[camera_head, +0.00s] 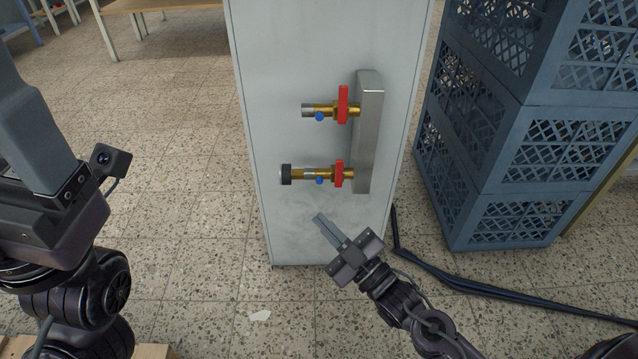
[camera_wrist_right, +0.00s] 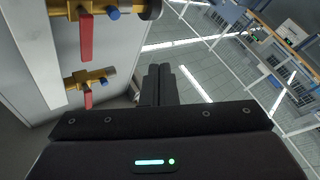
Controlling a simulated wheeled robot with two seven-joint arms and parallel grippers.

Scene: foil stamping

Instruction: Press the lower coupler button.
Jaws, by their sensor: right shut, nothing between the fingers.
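The lower coupler (camera_head: 310,174) is brass with a black end cap, a red lever and a small blue button (camera_head: 319,181). It sits on the front of a pale grey cabinet. In the right wrist view the black-capped coupler is at the top, with its blue button (camera_wrist_right: 112,13) showing. My right gripper (camera_head: 319,216) is shut and empty, its tips below the lower coupler in the picture and apart from the button. Its fingers (camera_wrist_right: 159,70) also show in the wrist view. My left gripper (camera_head: 30,115) is at the left edge, partly cut off; its jaw opening is unclear.
An upper coupler (camera_head: 325,110) with a red lever and blue button joins the same metal manifold (camera_head: 367,130). Stacked blue crates (camera_head: 520,160) stand right of the cabinet (camera_head: 270,60). A dark hose (camera_head: 480,285) lies on the tiled floor. Floor left of the cabinet is clear.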

